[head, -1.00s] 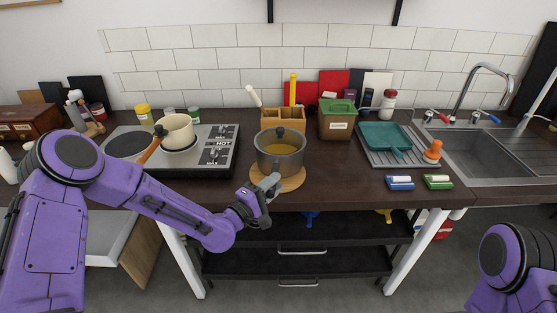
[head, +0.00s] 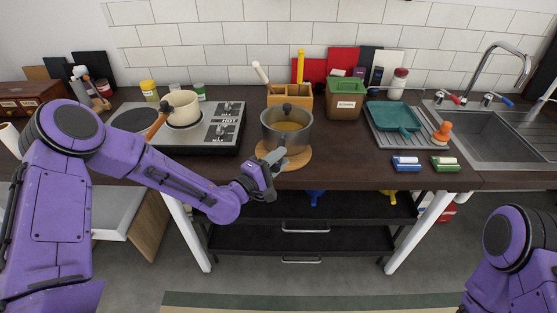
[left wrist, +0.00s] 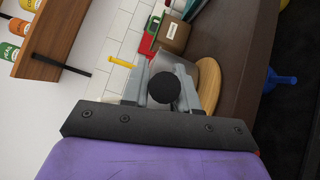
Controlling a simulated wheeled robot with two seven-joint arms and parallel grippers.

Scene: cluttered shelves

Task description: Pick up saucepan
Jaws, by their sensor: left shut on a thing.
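A grey saucepan (head: 286,133) with a glass lid and dark knob is at a round wooden board (head: 303,159) near the counter's front edge. Orange-yellow contents show through the lid. My left gripper (head: 272,160) is at its near side, shut on the saucepan, apparently by its handle. In the left wrist view, a dark round end (left wrist: 164,88) shows between the fingers, with the grey pan wall (left wrist: 184,68) and the board (left wrist: 208,84) beyond. The grip itself is partly hidden. I cannot tell whether the pan's bottom is clear of the board. My right gripper is out of view.
A cream pot (head: 181,107) with a wooden handle stands on the hot plate (head: 222,135) at left. A wooden holder (head: 290,97) and a green-lidded box (head: 345,98) are behind the pan. A drying tray (head: 378,133) and sponges (head: 407,164) are to the right.

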